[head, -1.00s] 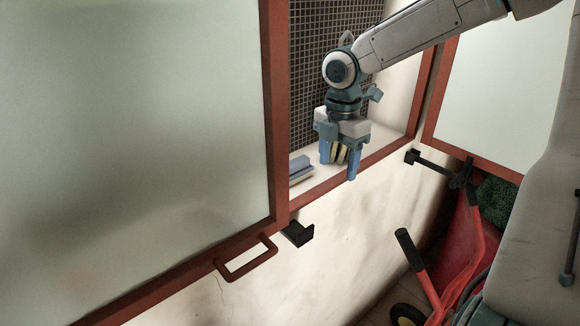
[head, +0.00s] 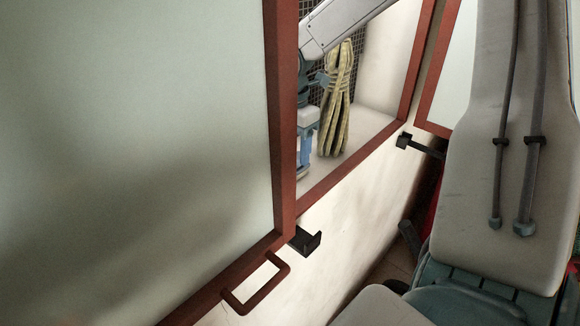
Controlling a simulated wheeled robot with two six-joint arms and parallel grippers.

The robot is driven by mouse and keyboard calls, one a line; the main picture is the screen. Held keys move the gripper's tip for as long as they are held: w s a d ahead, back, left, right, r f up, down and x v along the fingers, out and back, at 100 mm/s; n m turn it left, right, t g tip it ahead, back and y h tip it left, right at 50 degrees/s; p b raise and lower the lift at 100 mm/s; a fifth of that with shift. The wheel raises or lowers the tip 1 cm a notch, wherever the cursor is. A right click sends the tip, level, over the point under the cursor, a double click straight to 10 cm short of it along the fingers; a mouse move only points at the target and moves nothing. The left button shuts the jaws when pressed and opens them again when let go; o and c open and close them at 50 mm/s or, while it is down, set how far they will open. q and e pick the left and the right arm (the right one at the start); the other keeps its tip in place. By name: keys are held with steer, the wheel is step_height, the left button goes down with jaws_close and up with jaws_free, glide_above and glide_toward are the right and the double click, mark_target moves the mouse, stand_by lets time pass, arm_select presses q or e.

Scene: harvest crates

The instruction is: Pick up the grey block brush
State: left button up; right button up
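My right gripper (head: 304,160) is inside the wall recess, pointing down, close to the recess floor. Its left part is cut off by the red edge of the open door. Only one blue finger shows clearly, so I cannot tell whether it is open or shut, or whether it holds anything. I cannot make out the grey block brush now; the spot at the left end of the recess floor is hidden by the door frame and the gripper. My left gripper is not in view.
A hank of yellowish rope (head: 337,105) hangs in the recess just right of the gripper. A frosted door (head: 130,130) with a red frame and handle (head: 256,284) covers the left side. Black brackets (head: 305,241) stick out below the recess. The right recess floor (head: 362,128) is clear.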

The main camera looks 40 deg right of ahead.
mark_target(301, 170)
steer(key=shift+w+f, duration=0.15)
steer(key=shift+f, duration=0.6)
step_height(301, 170, down, 3)
steer(key=shift+f+p, duration=0.15)
steer(key=shift+p, duration=0.5)
steer(key=shift+f, duration=0.6)
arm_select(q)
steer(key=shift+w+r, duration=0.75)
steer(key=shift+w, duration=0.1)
arm_select(e)
steer(key=c, duration=1.1)
steer(key=shift+r, duration=0.2)
